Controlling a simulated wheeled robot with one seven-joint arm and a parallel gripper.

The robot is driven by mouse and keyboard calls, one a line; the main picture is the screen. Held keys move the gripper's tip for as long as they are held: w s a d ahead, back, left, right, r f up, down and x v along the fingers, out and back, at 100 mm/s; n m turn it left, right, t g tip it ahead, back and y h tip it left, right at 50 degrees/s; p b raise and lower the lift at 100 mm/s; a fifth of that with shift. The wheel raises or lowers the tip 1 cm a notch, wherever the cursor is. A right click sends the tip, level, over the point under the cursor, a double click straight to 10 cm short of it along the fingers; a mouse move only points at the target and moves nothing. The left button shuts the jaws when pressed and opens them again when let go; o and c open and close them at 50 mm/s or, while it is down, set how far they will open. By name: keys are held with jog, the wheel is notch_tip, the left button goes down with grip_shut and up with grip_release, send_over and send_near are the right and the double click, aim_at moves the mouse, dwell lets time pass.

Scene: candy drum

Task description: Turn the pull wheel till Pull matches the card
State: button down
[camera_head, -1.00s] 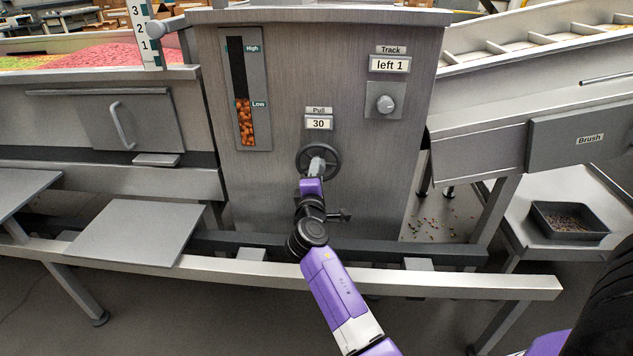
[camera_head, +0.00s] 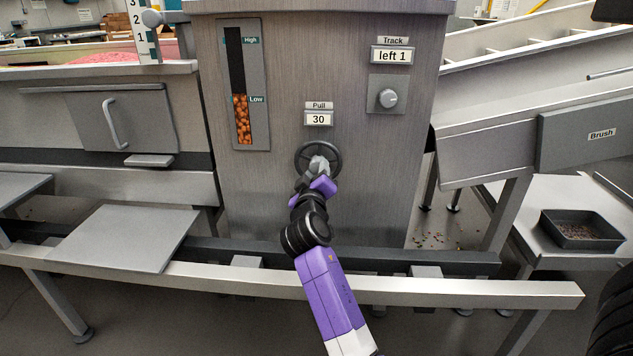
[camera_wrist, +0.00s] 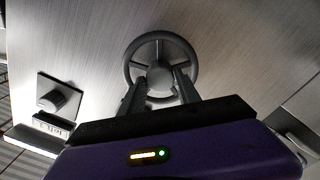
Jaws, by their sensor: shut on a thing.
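The pull wheel (camera_head: 334,151) is a dark round handwheel on the front of the grey metal cabinet. Above it the Pull display (camera_head: 319,119) reads 30. My gripper (camera_head: 318,164) is at the wheel's centre. In the wrist view the spoked pull wheel (camera_wrist: 160,41) is ahead, and my gripper's two fingers (camera_wrist: 160,82) are shut on its hub, one on each side. The fingers and wrist hide part of the wheel's lower side. I see no card with a Pull value in these views.
A Track display (camera_head: 391,55) reads "left 1" above a round knob (camera_head: 388,98). A sight gauge (camera_head: 244,120) shows orange pieces up to about the Low mark. A metal rail (camera_head: 450,292) crosses in front of the cabinet. A dark tray (camera_head: 583,245) sits at the right.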

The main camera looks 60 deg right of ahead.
jog(key=m+b, duration=0.1)
jog(key=m, duration=0.1)
jog(key=m+b, duration=0.1)
jog(key=b, duration=0.1)
jog(key=m+b, duration=0.1)
jog(key=m, duration=0.1)
jog(key=shift+f+m, duration=0.3)
jog(key=shift+f, duration=0.05)
jog(key=shift+r+m+b, duration=0.2)
jog(key=shift+m+b, duration=1.45)
jog(key=shift+m, duration=0.35)
jog(key=c, duration=0.9)
grip_release()
jog(key=shift+o, duration=0.2)
jog(key=shift+r, duration=0.1)
jog(key=p+v, duration=0.2)
jog(key=v, duration=0.5)
jog(key=shift+a, duration=0.4)
jog(key=shift+s, duration=0.15)
